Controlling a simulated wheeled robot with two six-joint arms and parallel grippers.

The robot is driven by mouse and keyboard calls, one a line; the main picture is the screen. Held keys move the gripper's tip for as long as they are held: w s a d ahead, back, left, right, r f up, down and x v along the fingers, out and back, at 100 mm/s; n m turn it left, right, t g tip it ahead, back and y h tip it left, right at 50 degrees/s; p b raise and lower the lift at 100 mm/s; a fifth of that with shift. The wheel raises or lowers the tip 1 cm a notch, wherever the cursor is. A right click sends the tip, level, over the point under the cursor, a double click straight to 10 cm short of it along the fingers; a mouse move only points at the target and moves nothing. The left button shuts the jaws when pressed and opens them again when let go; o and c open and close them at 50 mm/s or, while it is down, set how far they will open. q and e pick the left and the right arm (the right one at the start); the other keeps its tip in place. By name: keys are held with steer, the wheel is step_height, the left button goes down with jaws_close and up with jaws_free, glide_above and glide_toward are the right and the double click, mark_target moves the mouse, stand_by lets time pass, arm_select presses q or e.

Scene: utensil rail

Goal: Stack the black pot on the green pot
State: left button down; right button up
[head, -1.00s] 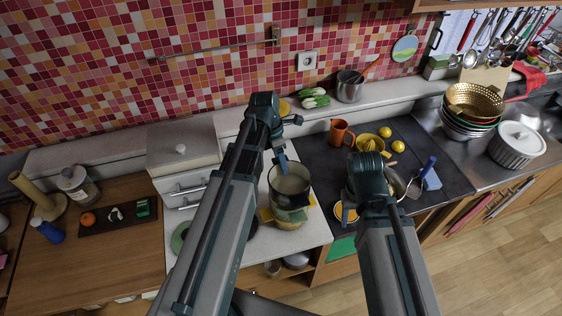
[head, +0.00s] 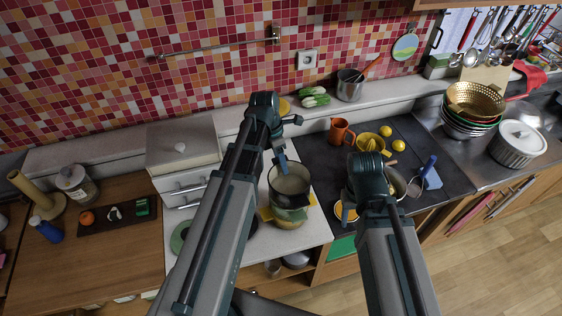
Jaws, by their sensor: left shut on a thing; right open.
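The black pot (head: 289,180) is a dark pot with a pale inside, upright over the white counter in the middle of the head view. My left gripper (head: 281,161) is shut on its far rim. The green pot (head: 291,214) shows just under the black pot, which hides most of it. I cannot tell whether the two pots touch. Yellow parts (head: 266,214) stick out around and below the green pot. My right gripper (head: 347,212) is open and apart from the pots, to their right, mostly hidden by its own wrist.
An orange mug (head: 341,132), a yellow bowl (head: 370,143) and lemons (head: 398,147) are on the dark hob at right. A pan (head: 396,184) is partly behind my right arm. A steel pot (head: 349,86) stands on the back ledge.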

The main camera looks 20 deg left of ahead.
arm_select(q)
steer(key=shift+b+x, duration=0.7)
steer(key=shift+x, duration=0.1)
steer(key=shift+c, duration=1)
jaws_free()
steer(key=shift+a, duration=0.15)
steer(key=shift+r, duration=0.1)
steer(key=p+v, duration=1.3)
steer(key=shift+r+p, duration=0.3)
steer(key=shift+r, duration=0.05)
steer(key=shift+a, duration=0.1)
